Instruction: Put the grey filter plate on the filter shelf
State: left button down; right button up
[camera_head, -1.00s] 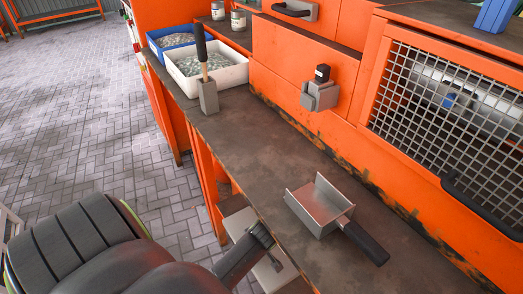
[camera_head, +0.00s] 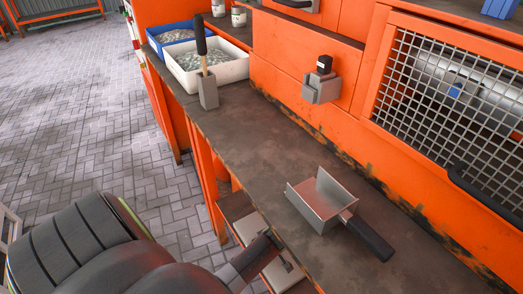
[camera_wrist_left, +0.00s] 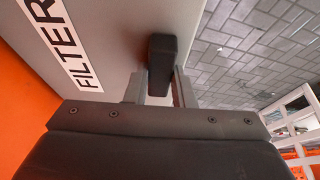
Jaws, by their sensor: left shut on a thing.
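My left gripper (camera_head: 272,238) is low at the front edge of the workbench, partly hidden by my arm. In the left wrist view its fingers (camera_wrist_left: 160,92) are shut on a black handle (camera_wrist_left: 162,62). The handle stands against a light grey flat surface (camera_wrist_left: 105,45) with a white FILTER label (camera_wrist_left: 68,40). I cannot tell whether this surface is the filter plate or the shelf. In the head view, light grey flat pieces (camera_head: 251,228) show below the bench top, beside the gripper. My right gripper is not in view.
The dark bench top (camera_head: 250,150) carries a metal scoop (camera_head: 322,203) with a black handle, a grey block with a handled tool (camera_head: 207,92), and a white bin (camera_head: 210,68) of granules. A mesh door (camera_head: 445,90) is at right. Paved floor lies left.

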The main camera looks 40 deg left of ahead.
pick_arm(q)
jog(key=c, duration=1.2)
grip_release()
jog(key=shift+f, duration=0.1)
jog(key=shift+c, duration=0.2)
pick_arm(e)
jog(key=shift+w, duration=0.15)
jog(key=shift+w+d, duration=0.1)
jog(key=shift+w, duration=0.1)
pick_arm(q)
jog(key=shift+d+r, duration=0.1)
jog(key=shift+r, duration=0.2)
jog(key=p+v, duration=0.3)
jog(key=v, duration=0.8)
jog(key=shift+r, duration=0.25)
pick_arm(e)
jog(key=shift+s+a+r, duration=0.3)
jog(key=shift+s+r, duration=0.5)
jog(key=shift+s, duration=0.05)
pick_arm(q)
jog(key=shift+s+d, duration=0.15)
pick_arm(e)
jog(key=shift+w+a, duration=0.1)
